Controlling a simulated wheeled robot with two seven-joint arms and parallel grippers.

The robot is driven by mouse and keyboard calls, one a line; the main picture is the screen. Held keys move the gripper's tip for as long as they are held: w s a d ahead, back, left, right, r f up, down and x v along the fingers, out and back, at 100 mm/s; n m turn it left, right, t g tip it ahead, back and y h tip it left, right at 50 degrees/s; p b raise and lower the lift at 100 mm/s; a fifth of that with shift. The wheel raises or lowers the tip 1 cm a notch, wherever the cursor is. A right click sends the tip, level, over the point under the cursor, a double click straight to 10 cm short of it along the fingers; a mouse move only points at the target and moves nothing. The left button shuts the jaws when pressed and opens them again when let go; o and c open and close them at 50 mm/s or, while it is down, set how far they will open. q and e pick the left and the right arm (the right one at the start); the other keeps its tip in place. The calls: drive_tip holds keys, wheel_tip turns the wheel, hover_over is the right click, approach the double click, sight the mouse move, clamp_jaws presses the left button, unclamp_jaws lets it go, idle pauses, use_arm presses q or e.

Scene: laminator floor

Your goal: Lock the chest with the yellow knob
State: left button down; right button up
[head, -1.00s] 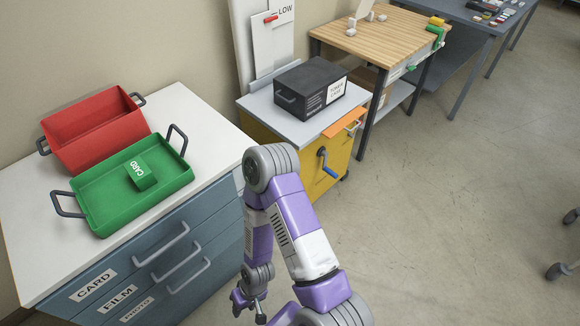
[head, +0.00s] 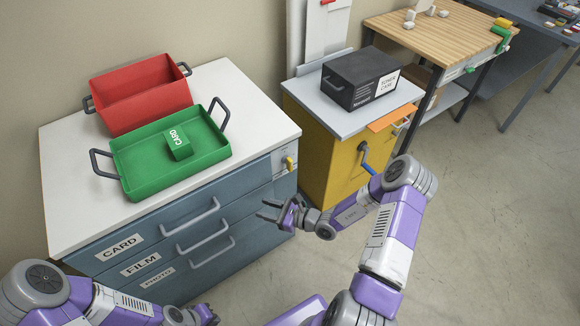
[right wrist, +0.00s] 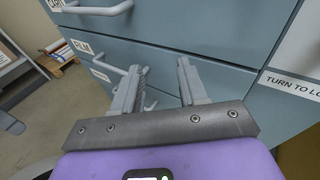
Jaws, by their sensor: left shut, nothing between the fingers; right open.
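The blue chest of drawers (head: 192,232) stands at the left with its drawers closed. Its yellow knob (head: 290,162) sits on the front at the upper right, above and right of my right gripper. My right gripper (head: 268,211) is open and empty, in front of the drawer fronts and apart from the knob. In the right wrist view, its spread fingers (right wrist: 163,75) face the blue drawer fronts, with a "TURN TO LO..." label (right wrist: 292,83) at the right; the knob is not seen there. My left gripper (head: 211,316) is shut and empty at the bottom edge, partly cut off.
A green tray (head: 133,186) with a green CARD block (head: 178,144) and a red bin (head: 140,94) stand on the chest. A yellow cabinet (head: 330,160) with a blue-handled crank (head: 366,158) stands to the right. Open floor lies farther right.

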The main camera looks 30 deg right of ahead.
sight(292, 166)
drive_tip(key=w+d+m+t+h, duration=0.1)
drive_tip(key=d+m+h, duration=0.1)
drive_tip(key=d, duration=0.3)
drive_tip(key=w+d+r+m+t+h, duration=0.1)
drive_tip(key=w+d+m+t+h, duration=0.1)
drive_tip(key=d, duration=0.3)
drive_tip(key=w+d+r+m+t+h+b, duration=0.1)
drive_tip(key=d+m+t+h, duration=0.1)
drive_tip(key=d+m+h, duration=0.1)
drive_tip(key=shift+w+d+h, duration=0.15)
drive_tip(key=shift+d+h, duration=0.25)
drive_tip(key=shift+d, duration=0.3)
drive_tip(key=shift+w+d+h, duration=0.1)
drive_tip(key=shift+d+h, duration=0.3)
drive_tip(key=shift+d, duration=0.25)
drive_tip(key=w, duration=0.2)
drive_tip(key=w+b, duration=0.1)
drive_tip(key=w, duration=0.1)
drive_tip(key=w+b, duration=0.1)
drive_tip(key=w, duration=0.1)
drive_tip(key=shift+a+f, duration=0.1)
drive_tip(key=shift+a, duration=0.15)
drive_tip(key=shift+w, duration=0.45)
drive_tip(key=shift+c, duration=0.3)
